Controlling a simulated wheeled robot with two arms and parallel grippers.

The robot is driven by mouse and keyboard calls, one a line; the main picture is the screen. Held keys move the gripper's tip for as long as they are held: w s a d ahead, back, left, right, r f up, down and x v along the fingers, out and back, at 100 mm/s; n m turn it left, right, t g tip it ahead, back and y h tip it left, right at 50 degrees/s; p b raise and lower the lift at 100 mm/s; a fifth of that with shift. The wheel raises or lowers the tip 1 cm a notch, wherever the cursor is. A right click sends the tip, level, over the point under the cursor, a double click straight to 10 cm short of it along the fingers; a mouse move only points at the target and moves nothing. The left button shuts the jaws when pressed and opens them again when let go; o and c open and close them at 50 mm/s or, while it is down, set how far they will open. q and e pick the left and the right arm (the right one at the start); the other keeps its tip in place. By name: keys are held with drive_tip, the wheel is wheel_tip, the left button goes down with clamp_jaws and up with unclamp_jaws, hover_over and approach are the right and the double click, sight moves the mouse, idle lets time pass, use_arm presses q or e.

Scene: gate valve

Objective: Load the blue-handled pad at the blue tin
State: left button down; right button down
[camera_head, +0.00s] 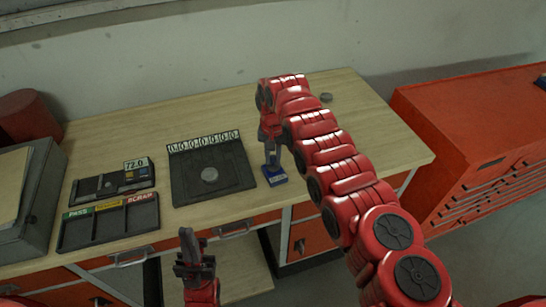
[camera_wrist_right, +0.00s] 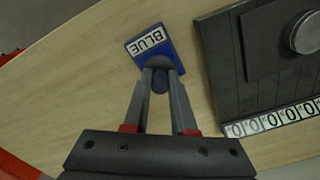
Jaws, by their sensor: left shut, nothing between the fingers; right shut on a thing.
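The blue tin (camera_head: 275,176) is a small blue box with a white label, standing on the wooden bench near its front edge. My right gripper (camera_head: 272,152) points down at the tin. In the right wrist view its fingers (camera_wrist_right: 160,68) are shut on a dark blue handle (camera_wrist_right: 159,82), which I take as the pad's. The pad's face is hidden, so I cannot tell whether it touches the tin. My left gripper (camera_head: 189,242) is shut and empty, in front of the bench.
Left of the tin lies a dark plate (camera_head: 235,178) with a grey disc (camera_head: 209,174) and a row of number labels. Further left are a device reading 72.0 (camera_head: 90,187) and a PASS/SCRAP tray (camera_head: 85,233). A red drawer cabinet (camera_head: 470,130) stands right.

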sight(273, 157)
drive_tip(key=shift+f+b, duration=0.55)
idle(1.7)
drive_tip(key=shift+r+p, duration=0.7)
drive_tip(key=shift+r, duration=0.55)
wheel_tip(273, 157, up, 2)
drive_tip(key=shift+r, duration=1.3)
